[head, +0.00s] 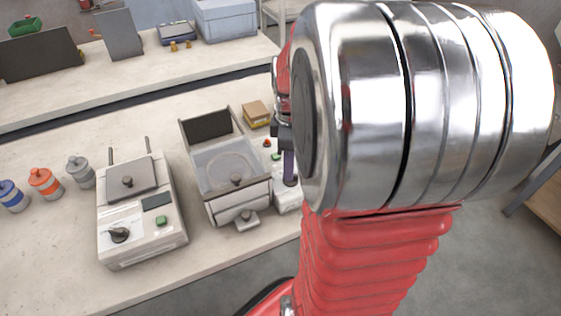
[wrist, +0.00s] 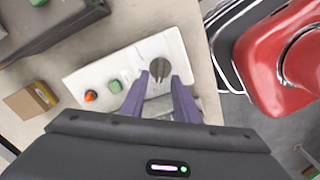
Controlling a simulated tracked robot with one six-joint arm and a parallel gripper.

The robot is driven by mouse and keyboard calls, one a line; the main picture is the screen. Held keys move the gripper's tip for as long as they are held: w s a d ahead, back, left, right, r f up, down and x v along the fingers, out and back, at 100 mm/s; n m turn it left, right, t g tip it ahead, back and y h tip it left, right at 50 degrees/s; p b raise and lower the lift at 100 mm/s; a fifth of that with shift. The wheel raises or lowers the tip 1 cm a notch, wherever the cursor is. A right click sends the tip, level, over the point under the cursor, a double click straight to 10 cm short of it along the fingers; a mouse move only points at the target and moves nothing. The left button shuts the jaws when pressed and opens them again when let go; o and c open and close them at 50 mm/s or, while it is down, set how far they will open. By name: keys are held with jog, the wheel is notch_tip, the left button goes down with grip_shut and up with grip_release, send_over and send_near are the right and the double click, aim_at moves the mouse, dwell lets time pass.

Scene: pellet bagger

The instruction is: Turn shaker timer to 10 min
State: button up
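In the wrist view a white control panel (wrist: 95,75) carries a round dark grey knob (wrist: 160,67), an orange-red button (wrist: 90,96) and green buttons (wrist: 114,86). My gripper (wrist: 160,78) has two purple fingers, apart, with their tips on either side of the knob's near edge. A gap shows between the fingers, and I see no clear contact with the knob. Dial marks are too small to read. In the head view the white unit (head: 284,198) is partly hidden by my arm, a purple finger (head: 289,166) shows above it, and the knob is hidden.
Left of the unit stand a sieve-like machine with a clear lid (head: 222,165) and a beige box with a dark knob (head: 119,235). Small jars (head: 45,182) stand further left. A yellow-brown box (head: 256,112) lies behind the unit. The bench front edge is close.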

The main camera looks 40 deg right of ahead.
jog(key=shift+f, duration=1.4)
grip_shut()
jog(key=shift+d, duration=0.1)
